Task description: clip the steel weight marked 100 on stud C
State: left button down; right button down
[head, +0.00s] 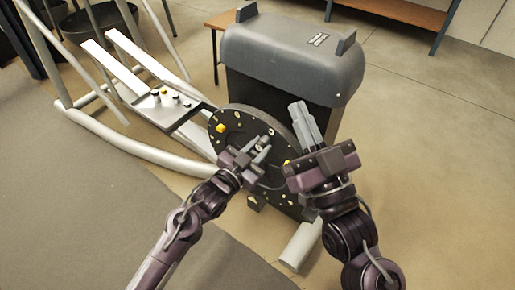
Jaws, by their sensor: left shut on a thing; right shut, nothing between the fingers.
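My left gripper (264,146) is shut on a small grey piece, mostly hidden by the fingers, in front of the face of the black disc (228,125). I cannot tell whether the piece touches the disc, and no mark on it can be read. The disc stands upright and has several small studs and holes, with a yellow piece (221,128) at its left. Stud letters are too small to read, so stud C cannot be picked out. My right gripper (299,108) is shut and empty, pointing up in front of the grey housing, at the disc's right side.
A tray (150,112) with several small dark, light and yellow pieces sits on the white rails at left. The grey housing (290,55) rises behind the disc. Pale tubes (110,125) run along the left. A wooden bench (395,10) stands at the back. The right floor is clear.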

pick_arm(q)
jog(key=shift+w, duration=0.1)
jog(key=c, duration=1.1)
grip_release()
jog(key=shift+c, duration=0.2)
jog(key=shift+p+v, duration=0.4)
jog(key=shift+v, duration=0.7)
jog(key=p+v, duration=0.1)
jog(key=v, duration=0.4)
jog(key=shift+s+a, duration=0.15)
jog(key=shift+s, duration=0.15)
pick_arm(e)
notch_tip(320, 180, down, 19)
jog(key=a+g+h, duration=0.1)
jog(key=g+h, duration=0.2)
jog(key=g, duration=0.6)
jog(key=shift+s+r+h, duration=0.15)
jog(key=shift+s+h, duration=0.15)
jog(key=shift+s, duration=0.15)
